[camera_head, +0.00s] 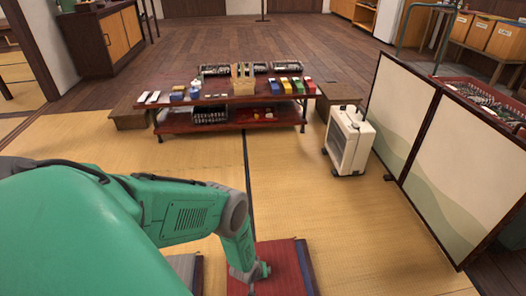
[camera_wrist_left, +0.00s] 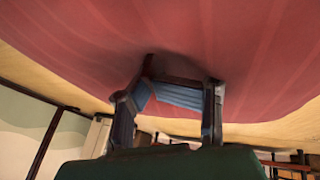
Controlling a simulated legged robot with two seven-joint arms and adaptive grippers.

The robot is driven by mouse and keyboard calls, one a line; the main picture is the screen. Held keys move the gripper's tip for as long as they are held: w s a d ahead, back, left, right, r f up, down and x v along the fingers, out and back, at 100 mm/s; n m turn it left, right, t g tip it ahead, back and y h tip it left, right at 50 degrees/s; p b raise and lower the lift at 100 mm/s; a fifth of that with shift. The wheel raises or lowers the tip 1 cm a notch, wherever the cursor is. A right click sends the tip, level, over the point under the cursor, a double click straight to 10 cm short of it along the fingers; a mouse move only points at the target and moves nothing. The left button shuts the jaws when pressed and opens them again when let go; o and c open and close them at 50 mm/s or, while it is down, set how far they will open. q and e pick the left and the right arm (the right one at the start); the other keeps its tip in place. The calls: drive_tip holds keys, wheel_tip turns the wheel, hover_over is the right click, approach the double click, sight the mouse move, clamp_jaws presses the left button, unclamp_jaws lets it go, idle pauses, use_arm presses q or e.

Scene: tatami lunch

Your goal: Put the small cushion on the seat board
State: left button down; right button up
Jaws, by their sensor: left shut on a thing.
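A red, faintly striped cloth surface, which I take as the small cushion (camera_wrist_left: 90,55), fills the upper part of the left wrist view. The fingers of my left gripper (camera_wrist_left: 181,85) are shut on it, and the cloth dips and creases around their tips. In the head view, my green left arm reaches down to a red flat thing with a dark edge (camera_head: 284,262) at the bottom, and my left gripper (camera_head: 252,274) is at its left part. I cannot tell for sure which thing is the seat board. My right gripper is not in view.
A grey flat thing (camera_head: 186,266) lies left of the red one, partly behind my arm. A low dark red table (camera_head: 230,118) with small goods stands ahead. A white heater (camera_head: 350,140) and a folding screen (camera_head: 458,160) are at right. The tatami between is clear.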

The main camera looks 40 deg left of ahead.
use_arm(q)
drive_tip(key=shift+a, duration=0.1)
drive_tip(key=c, duration=1.3)
unclamp_jaws()
drive_tip(key=shift+a+f, duration=0.1)
drive_tip(key=shift+f, duration=0.05)
drive_tip(key=shift+s+r+p, duration=0.1)
drive_tip(key=shift+r+p, duration=0.25)
drive_tip(key=shift+p, duration=0.05)
drive_tip(key=p+v, duration=0.7)
drive_tip(key=v, duration=0.4)
drive_tip(key=shift+s, duration=0.2)
drive_tip(key=shift+r, duration=0.1)
